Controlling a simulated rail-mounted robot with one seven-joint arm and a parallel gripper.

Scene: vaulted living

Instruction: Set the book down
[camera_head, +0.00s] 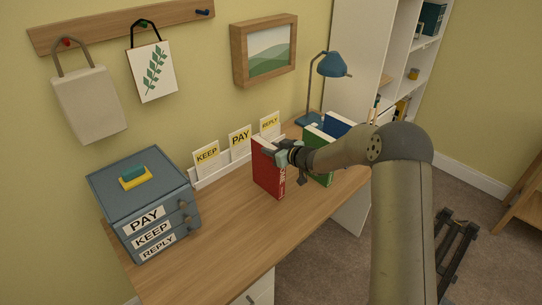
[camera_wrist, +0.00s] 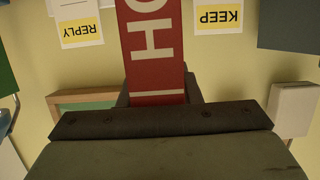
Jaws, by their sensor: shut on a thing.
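My gripper (camera_head: 283,156) is shut on a red book (camera_head: 267,172) with white lettering on its spine. The book is upright over the wooden desk (camera_head: 232,222), in front of the letter rack. I cannot tell whether its lower edge touches the desk. In the wrist view the red book (camera_wrist: 155,45) rises from between the jaws (camera_wrist: 160,98), its spine facing the camera. The fingers are mostly hidden behind the gripper body.
A white rack with KEEP (camera_head: 206,157), PAY (camera_head: 240,141) and REPLY (camera_head: 269,123) cards stands along the wall. A blue drawer unit (camera_head: 139,187) is at left. A green book (camera_head: 320,170) and blue lamp (camera_head: 309,118) are at right. The desk's front middle is clear.

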